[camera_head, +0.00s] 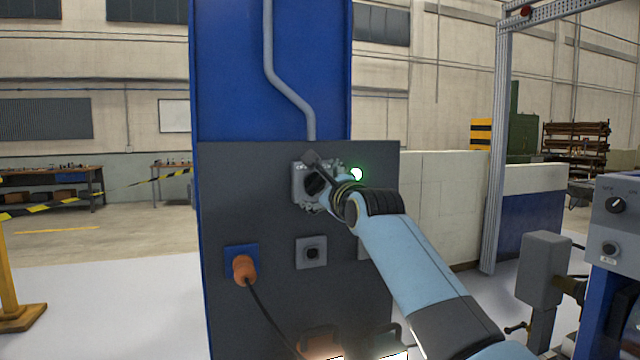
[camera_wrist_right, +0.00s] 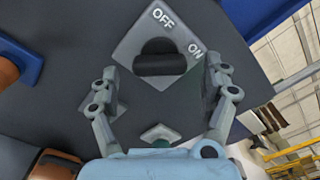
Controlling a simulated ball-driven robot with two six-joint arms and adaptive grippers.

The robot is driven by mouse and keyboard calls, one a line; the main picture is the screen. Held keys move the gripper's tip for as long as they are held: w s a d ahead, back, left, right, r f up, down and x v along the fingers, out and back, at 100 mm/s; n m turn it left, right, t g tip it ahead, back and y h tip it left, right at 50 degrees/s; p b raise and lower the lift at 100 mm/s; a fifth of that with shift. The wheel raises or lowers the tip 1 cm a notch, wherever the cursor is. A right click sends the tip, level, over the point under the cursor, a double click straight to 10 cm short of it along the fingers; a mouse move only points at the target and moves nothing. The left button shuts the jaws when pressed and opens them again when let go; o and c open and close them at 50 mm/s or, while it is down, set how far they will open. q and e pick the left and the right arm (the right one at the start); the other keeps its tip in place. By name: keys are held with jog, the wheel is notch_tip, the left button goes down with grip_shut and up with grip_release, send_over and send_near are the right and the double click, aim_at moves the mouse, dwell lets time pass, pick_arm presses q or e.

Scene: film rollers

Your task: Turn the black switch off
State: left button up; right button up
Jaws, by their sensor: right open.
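The black switch (camera_head: 315,184) is a rotary knob on a light grey plate, high on the dark grey panel (camera_head: 230,200). In the wrist view the black switch (camera_wrist_right: 160,64) shows clearly, with OFF printed at the plate's top corner and ON at its right corner. Its bar lies nearly level in that view; I cannot tell for sure which label it points to. My right gripper (camera_head: 326,186) is in front of the plate. In the wrist view the right gripper (camera_wrist_right: 162,76) is open, one finger on each side of the knob, with no clear contact. My left gripper is out of view.
A green light (camera_head: 357,174) glows right of the switch. Below are an orange plug (camera_head: 243,268) with a hanging cable and a grey socket plate (camera_head: 311,253). A grey control box (camera_head: 615,207) stands at the far right.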

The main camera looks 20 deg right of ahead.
jog(key=shift+w, duration=1)
jog(key=shift+c, duration=1.1)
jog(key=shift+f, duration=0.1)
jog(key=c, duration=1)
jog(key=shift+o, duration=0.2)
